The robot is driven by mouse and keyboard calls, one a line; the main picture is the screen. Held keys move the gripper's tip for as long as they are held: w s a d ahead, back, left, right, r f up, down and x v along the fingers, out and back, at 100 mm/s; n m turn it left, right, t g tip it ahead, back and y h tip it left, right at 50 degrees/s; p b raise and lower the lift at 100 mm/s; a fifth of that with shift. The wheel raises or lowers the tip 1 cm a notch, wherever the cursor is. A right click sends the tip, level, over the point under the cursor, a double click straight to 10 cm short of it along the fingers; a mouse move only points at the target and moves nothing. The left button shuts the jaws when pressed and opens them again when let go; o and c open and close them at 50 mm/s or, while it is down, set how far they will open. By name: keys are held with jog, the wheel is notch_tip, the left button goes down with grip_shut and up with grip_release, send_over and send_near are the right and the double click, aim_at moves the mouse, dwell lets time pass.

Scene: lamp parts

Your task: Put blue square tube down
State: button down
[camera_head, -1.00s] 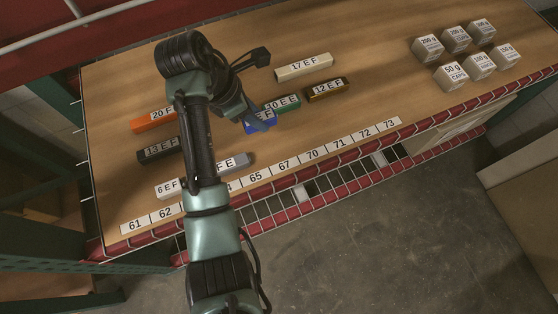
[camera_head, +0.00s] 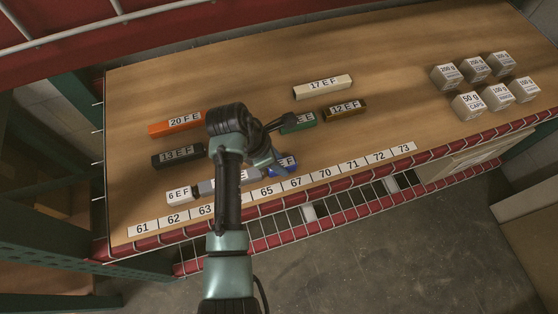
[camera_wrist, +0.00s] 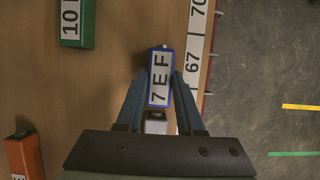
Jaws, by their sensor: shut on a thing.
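The blue square tube (camera_wrist: 160,76), with a white label reading 7 E F, is between the two fingers of my gripper (camera_wrist: 160,92) in the wrist view. The gripper is shut on it. In the head view the blue tube (camera_head: 284,164) shows just right of my wrist, close behind the number strip near 67. My arm hides part of it. I cannot tell whether the tube touches the table. In the wrist view the end of a light grey tube (camera_wrist: 155,122) lies just below it, between the fingers.
A number strip (camera_head: 270,190) runs along the table's front edge. White (camera_head: 180,196), black (camera_head: 178,155), orange (camera_head: 176,123), green (camera_head: 299,122), brown (camera_head: 345,110) and cream (camera_head: 322,86) tubes lie around. Several weight boxes (camera_head: 468,104) stand at the right. The table between is clear.

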jog(key=c, duration=0.5)
grip_release()
jog(key=shift+c, duration=0.2)
jog(key=p+v, duration=0.2)
jog(key=v, duration=1)
jog(key=shift+r, duration=0.1)
